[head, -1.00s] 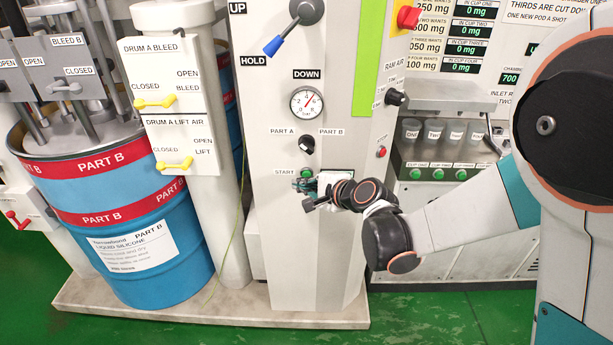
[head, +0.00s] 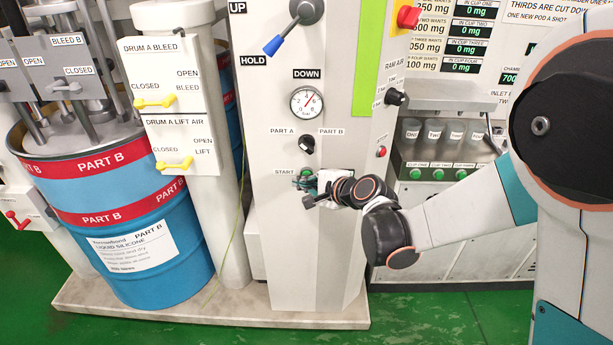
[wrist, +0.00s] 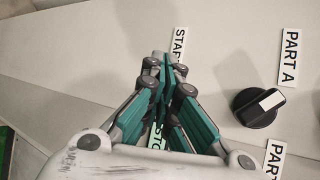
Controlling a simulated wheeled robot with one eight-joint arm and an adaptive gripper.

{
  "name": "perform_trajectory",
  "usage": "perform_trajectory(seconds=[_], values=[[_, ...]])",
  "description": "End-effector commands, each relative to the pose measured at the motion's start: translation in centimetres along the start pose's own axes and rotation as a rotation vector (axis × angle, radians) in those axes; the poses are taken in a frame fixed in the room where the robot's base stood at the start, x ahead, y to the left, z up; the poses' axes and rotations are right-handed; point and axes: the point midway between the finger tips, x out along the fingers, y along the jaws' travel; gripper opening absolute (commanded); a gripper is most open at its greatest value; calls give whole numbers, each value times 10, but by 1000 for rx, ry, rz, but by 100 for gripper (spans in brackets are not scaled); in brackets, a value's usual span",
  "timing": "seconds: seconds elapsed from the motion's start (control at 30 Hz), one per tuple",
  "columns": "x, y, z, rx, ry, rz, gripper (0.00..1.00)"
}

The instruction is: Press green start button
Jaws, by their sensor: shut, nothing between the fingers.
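The green start button (head: 306,172) sits on the front of the light grey control column, just right of the START label (head: 285,172). My gripper (head: 304,187) is at the column front, at or just below the button; whether it touches cannot be told. In the wrist view my gripper's fingers (wrist: 165,62) are closed together with nothing between them, their tips beside the START label (wrist: 179,45). The button itself is hidden behind the fingers there.
A black PART A / PART B selector knob (head: 306,144) is just above the button, and also shows in the wrist view (wrist: 258,106). A red button (head: 381,152) is on the column's side face. A pressure gauge (head: 306,102) is higher up. The blue drum (head: 150,240) stands left.

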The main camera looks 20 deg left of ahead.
Motion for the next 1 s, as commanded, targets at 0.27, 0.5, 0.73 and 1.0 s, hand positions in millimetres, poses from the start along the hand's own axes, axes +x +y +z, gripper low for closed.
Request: perform_trajectory(seconds=[0.27,0.5,0.73,1.0], values=[[1,0,-1,0,0,0,0],[3,-2,-2,0,0,0,0],[4,-3,-3,0,0,0,0],[6,-4,-5,0,0,0,0]])
